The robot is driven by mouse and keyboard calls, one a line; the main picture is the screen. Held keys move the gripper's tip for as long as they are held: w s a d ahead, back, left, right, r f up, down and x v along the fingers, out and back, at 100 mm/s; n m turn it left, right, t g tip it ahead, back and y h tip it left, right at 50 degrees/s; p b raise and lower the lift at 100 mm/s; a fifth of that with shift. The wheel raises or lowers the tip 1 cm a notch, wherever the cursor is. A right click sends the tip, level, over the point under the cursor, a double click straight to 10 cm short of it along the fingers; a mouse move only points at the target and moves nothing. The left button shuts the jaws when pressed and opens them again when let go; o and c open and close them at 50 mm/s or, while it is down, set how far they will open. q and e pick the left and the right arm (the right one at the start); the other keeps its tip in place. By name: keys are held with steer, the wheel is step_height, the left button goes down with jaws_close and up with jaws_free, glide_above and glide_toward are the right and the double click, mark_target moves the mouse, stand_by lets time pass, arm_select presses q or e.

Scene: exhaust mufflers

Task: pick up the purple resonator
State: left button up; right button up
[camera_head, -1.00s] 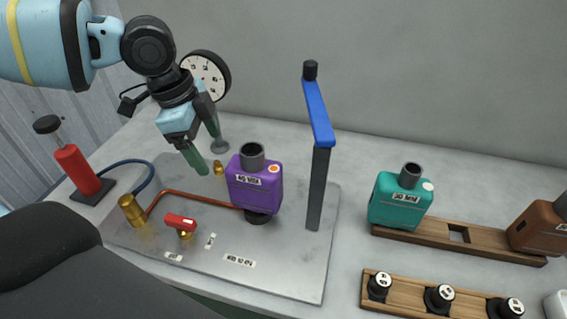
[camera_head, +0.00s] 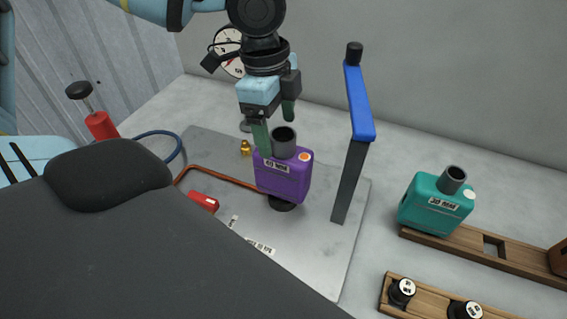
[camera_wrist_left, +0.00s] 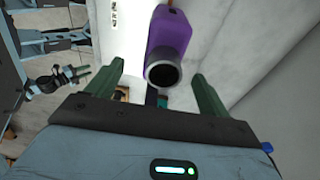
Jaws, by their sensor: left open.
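The purple resonator (camera_head: 283,177) stands on a black mount on the metal plate, with a grey pipe neck on top and an orange dot and white label on its body. My left gripper (camera_head: 274,128) is open, with its green fingers pointing down around or just beside the neck; the head view does not settle which. In the left wrist view, the purple resonator (camera_wrist_left: 168,40) shows its round neck opening ahead, between the two spread fingers of the left gripper (camera_wrist_left: 160,85).
A blue-topped post (camera_head: 357,130) stands close right of the resonator. A teal resonator (camera_head: 436,205) sits on a wooden rack (camera_head: 470,243) farther right. A copper pipe (camera_head: 225,178) and red valve handle (camera_head: 204,201) are left. A dark part of me covers the lower left.

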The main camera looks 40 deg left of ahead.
mark_target(283, 140)
arm_select(q)
steer(key=f, duration=0.3)
steer(key=w+f, duration=0.1)
steer(key=f, duration=0.1)
steer(key=shift+d, duration=0.35)
arm_select(e)
steer(key=shift+w+r, duration=0.4)
steer(key=shift+w, duration=0.05)
arm_select(q)
steer(key=c, duration=0.9)
steer(key=shift+r, duration=0.1)
steer(key=shift+c, duration=0.6)
arm_select(e)
steer(key=shift+s+f, duration=0.15)
arm_select(q)
steer(key=shift+r, duration=0.1)
